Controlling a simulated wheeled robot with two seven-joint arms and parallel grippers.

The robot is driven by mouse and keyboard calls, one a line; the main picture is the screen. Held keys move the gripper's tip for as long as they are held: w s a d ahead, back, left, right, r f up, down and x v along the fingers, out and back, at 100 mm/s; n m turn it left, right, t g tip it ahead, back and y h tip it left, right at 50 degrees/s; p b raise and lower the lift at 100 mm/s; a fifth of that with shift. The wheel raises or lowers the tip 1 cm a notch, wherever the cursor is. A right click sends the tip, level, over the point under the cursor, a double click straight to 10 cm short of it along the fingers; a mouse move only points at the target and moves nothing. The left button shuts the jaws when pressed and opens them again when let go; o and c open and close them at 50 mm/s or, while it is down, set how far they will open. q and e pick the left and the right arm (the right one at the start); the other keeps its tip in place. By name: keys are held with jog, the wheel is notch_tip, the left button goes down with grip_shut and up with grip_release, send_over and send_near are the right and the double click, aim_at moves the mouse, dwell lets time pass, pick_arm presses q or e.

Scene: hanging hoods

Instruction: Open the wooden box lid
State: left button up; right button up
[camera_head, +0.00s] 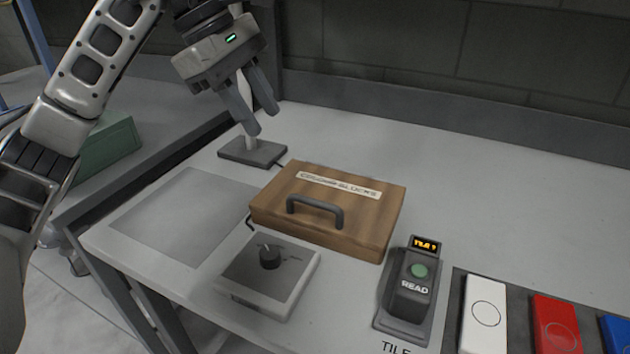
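The wooden box (362,226) sits on the light grey table, its lid shut. A white label with dark lettering lies on the lid, and a dark grey handle (316,209) stands on its near side. My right gripper is not in view.
A dial box (268,275) stands in front of the wooden box. A READ button device (411,290) stands at its right. White (484,314), red (556,324) and blue tiles lie at the lower right. A grey pad (183,217) lies left. The back right table is clear.

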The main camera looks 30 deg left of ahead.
aim_at(312, 200)
pick_arm(q)
jog(key=x, duration=1.5)
jog(key=shift+d+f, duration=0.1)
jog(key=shift+f, duration=0.05)
grip_shut()
